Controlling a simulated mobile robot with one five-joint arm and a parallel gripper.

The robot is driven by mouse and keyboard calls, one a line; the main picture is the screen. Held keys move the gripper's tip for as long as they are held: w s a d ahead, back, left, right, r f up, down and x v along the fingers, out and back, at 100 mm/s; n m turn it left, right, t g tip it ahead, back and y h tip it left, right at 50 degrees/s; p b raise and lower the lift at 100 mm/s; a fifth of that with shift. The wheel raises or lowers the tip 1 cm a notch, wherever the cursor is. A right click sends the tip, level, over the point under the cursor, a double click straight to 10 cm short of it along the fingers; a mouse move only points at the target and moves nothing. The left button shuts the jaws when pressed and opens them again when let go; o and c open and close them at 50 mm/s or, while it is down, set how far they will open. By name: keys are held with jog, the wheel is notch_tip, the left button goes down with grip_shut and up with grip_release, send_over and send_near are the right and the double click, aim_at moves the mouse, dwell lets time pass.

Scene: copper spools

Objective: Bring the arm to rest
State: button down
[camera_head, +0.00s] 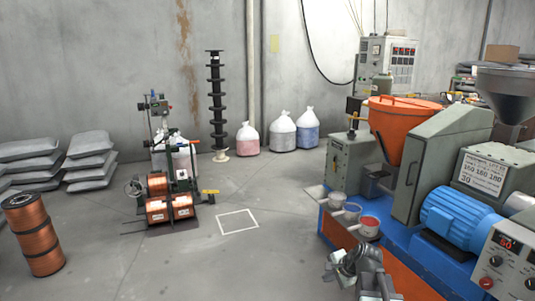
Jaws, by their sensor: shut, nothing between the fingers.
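My arm shows at the bottom edge, right of centre, in the head view, folded low in front of the blue and orange machine. My gripper (340,268) is at its left end, small in the picture. It is shut and holds nothing. It looks apart from the cups and the machine, though the exact gap is hard to judge. The lower part of my arm is cut off by the frame's edge.
The machine's blue bed (400,255) carries several small cups, with a red-filled one (369,227) nearest. A cart with copper spools (157,210) stands left of centre. A copper spool stack (35,235) stands far left. A white floor square (238,222) is empty.

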jog(key=s+a+f+n+g+h, duration=0.1)
jog(key=s+a+f+n+g, duration=0.25)
jog(key=s+a+n, duration=0.6)
jog(key=s+d+n+g+h, duration=0.2)
jog(key=s+d+n+g, duration=0.1)
jog(key=s+n, duration=0.15)
notch_tip(320, 180, up, 16)
jog(key=p, duration=1.6)
jog(key=shift+s+a+f+m, duration=0.2)
jog(key=shift+s+f+m, duration=0.05)
jog(key=shift+s+m, duration=0.1)
